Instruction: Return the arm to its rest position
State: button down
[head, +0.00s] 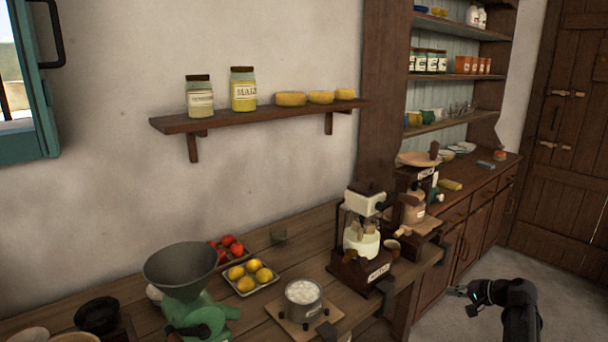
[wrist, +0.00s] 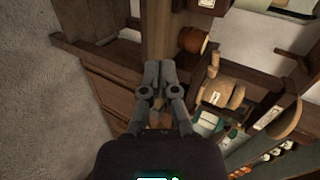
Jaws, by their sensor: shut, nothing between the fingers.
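My gripper (head: 460,292) is at the lower right of the head view, out in front of the counter's edge and above the floor. Its dark arm comes up from the bottom of the picture. In the wrist view, my gripper's fingers (wrist: 153,75) are together with nothing between them. Behind the fingers there, the wooden counter edge (wrist: 157,30) and the dark cabinet front below it show at an angle. The gripper appears apart from the counter and touches nothing that I can see.
The wooden counter (head: 325,240) carries a green grinder (head: 187,290), a tray of lemons (head: 250,277), a pot (head: 303,300) and a machine with a cream body (head: 362,235). Floor (head: 430,322) near the arm is clear.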

jog(key=s+a+f+n+g+h, duration=0.1)
jog(key=s+a+f+n+g, duration=0.15)
jog(key=a, duration=0.55)
jog(key=s+a+f+n+g+h, duration=0.1)
jog(key=s+a+f+n+g, duration=0.15)
jog(key=a, duration=0.55)
jog(key=s+a+f+n+g+h, duration=0.4)
jog(key=s+a+h, duration=0.2)
jog(key=s+a, duration=0.55)
notch_tip(320, 180, up, 12)
jog(key=p, duration=1.2)
jog(key=shift+d, duration=0.45)
